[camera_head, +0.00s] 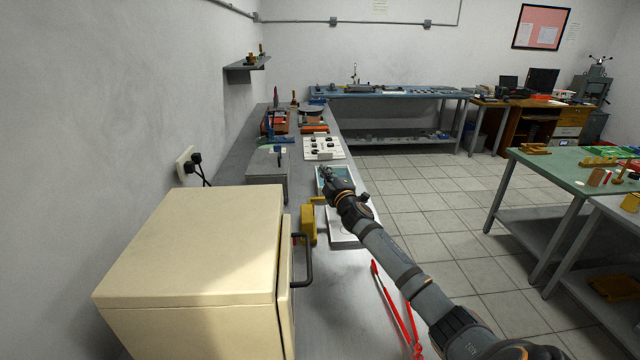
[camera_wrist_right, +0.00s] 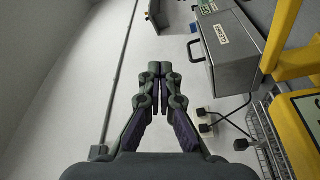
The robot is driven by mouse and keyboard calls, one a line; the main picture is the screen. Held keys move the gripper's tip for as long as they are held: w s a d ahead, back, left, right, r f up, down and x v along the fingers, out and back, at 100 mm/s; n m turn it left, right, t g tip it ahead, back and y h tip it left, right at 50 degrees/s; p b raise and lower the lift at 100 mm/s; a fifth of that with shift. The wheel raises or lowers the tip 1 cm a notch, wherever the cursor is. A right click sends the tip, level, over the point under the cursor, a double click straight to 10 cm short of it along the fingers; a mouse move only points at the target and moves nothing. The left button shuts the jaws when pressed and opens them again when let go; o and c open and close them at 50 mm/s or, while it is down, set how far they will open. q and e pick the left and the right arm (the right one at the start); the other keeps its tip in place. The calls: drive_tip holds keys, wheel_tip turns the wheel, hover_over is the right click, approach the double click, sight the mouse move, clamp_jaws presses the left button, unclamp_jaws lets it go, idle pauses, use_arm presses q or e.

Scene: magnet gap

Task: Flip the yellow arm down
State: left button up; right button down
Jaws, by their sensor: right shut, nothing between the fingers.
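A yellow piece (camera_head: 308,224) stands on the bench behind the cream cabinet, with a thin yellow bar (camera_head: 317,200) reaching right from its top towards my right arm. My arm covers part of this area, so I cannot tell the bar's full shape. In the right wrist view, yellow bars (camera_wrist_right: 284,32) fill the right edge, apart from the fingers. My right gripper (camera_head: 325,174) is beyond the yellow piece, above the bench. Its fingers (camera_wrist_right: 160,70) are shut and empty in the wrist view. My left gripper is out of sight.
The cream cabinet (camera_head: 190,245) with a dark handle stands in the near left. Red-handled tongs (camera_head: 393,305) lie near the bench's right edge. A grey metal box (camera_head: 266,164) and a white panel with black knobs (camera_head: 323,147) stand farther back.

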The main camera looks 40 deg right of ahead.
use_arm(q)
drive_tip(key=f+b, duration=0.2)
drive_tip(key=b, duration=0.1)
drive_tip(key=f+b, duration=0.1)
drive_tip(key=b, duration=0.1)
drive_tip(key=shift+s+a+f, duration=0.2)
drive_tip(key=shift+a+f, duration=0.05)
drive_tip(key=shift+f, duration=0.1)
use_arm(e)
drive_tip(key=s+a+f, duration=0.1)
drive_tip(key=s+a, duration=0.3)
drive_tip(key=s, duration=0.4)
drive_tip(key=shift+s+a+f, duration=0.2)
drive_tip(key=shift+a, duration=0.2)
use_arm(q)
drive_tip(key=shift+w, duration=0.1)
